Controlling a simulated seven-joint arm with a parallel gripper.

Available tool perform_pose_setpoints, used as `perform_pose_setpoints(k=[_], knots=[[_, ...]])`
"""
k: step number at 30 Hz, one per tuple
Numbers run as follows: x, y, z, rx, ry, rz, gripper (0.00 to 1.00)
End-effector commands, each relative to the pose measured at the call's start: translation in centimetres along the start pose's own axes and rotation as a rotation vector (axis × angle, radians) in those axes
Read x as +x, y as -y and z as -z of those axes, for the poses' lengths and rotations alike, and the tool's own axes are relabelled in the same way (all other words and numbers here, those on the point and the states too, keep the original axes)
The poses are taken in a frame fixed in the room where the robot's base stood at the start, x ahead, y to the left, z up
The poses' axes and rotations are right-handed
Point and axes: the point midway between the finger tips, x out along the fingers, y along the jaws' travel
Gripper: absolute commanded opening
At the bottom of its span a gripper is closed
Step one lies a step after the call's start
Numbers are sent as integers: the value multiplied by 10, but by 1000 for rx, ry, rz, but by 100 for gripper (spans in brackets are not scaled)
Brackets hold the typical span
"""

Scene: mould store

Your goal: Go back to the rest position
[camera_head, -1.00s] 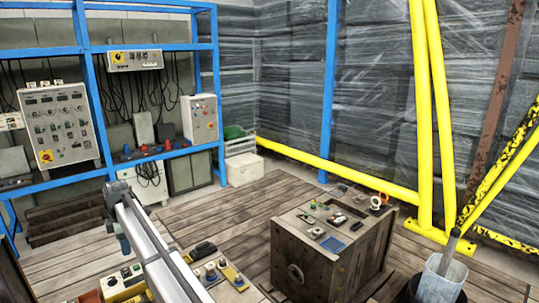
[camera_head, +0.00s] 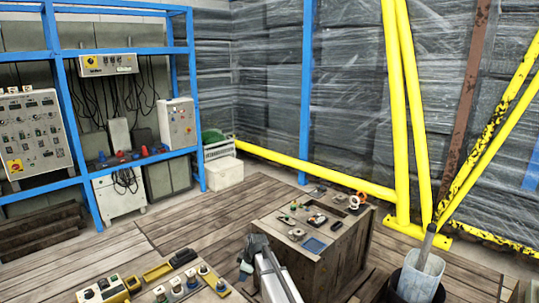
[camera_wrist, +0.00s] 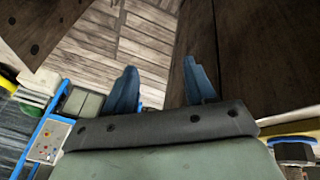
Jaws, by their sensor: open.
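My gripper (camera_wrist: 160,85) is open in the wrist view, its two blue fingers apart with only floor and dark wood showing between them. In the head view my arm comes up from the bottom edge, and its end (camera_head: 246,266) is just left of the wooden crate. No object shows in the jaws.
The wooden crate (camera_head: 345,248), with small items on top, stands to the right of my arm. Yellow-edged gear (camera_head: 155,272) lies at its left. A bucket (camera_head: 418,277) stands at the lower right. Blue shelving (camera_head: 73,190) is at the left. Plank floor (camera_head: 190,218) between is clear.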

Motion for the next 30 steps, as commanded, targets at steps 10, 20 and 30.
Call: perform_pose_setpoints(k=[10, 20, 30], knots=[[36, 78, -204, 397, 231, 94, 55], [65, 208, -307, 698, 402, 197, 55], [72, 350, -367, 949, 567, 290, 55]])
